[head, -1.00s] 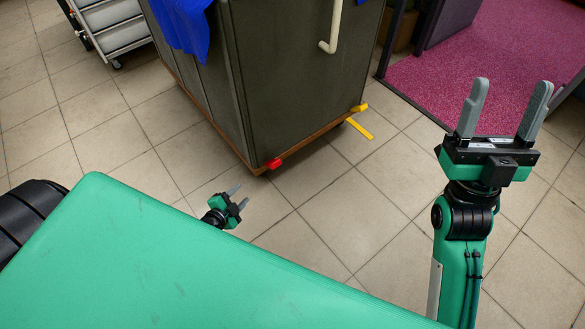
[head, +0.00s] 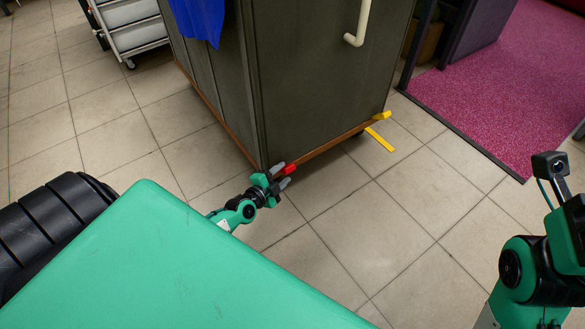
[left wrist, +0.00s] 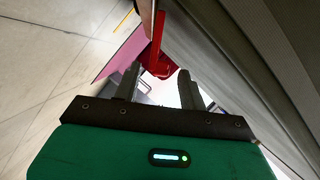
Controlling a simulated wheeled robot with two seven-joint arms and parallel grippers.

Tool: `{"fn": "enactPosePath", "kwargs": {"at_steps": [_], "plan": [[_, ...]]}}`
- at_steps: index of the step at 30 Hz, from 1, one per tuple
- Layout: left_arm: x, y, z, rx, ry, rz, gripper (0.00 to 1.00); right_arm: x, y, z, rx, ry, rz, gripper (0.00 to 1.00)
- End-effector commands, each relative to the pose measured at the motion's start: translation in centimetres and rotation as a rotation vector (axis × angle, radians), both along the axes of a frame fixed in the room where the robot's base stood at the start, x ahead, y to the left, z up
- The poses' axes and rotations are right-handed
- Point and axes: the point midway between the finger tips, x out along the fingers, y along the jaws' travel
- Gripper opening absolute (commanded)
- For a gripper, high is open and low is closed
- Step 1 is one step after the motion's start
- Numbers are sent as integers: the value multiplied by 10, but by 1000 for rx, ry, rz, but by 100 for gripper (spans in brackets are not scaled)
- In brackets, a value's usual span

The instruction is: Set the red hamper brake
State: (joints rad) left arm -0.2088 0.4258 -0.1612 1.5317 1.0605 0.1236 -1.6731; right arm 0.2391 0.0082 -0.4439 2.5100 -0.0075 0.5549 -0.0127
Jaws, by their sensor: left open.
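The red brake pedal (head: 289,169) sticks out at the near bottom corner of the dark grey hamper (head: 315,85). My left gripper (head: 283,176) is open, with its fingers around or right beside the pedal. In the left wrist view the red pedal (left wrist: 157,60) shows just beyond and between the two fingertips of my left gripper (left wrist: 158,78). Contact between them cannot be told. My right arm is at the right edge of the head view; its fingers are out of the picture.
A yellow pedal (head: 382,116) sits at the hamper's other front corner, near a yellow floor strip (head: 380,140). A blue cloth (head: 200,20) hangs over the hamper's side. A white drawer cart (head: 133,30) stands at upper left. Tiled floor in front is clear.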

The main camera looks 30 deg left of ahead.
Motion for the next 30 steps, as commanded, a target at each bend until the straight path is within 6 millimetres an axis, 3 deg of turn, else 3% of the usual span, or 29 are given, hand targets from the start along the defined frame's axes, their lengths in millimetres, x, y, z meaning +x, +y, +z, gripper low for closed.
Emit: {"fn": "enactPosePath", "kwargs": {"at_steps": [3, 9, 23, 30], "plan": [[23, -1, -8, -2, -3, 1, 42, -2, 0, -1, 7, -18, 5, 62], [49, -3, -12, -1, -1, 1, 42, -2, -1, 4, 22, -31, 7, 62], [60, -4, -13, 0, 1, -1, 42, -3, -3, 8, 29, -37, 9, 62], [60, -3, -13, 0, 0, 0, 0, -3, -2, 8, 29, -38, 9, 62]]}}
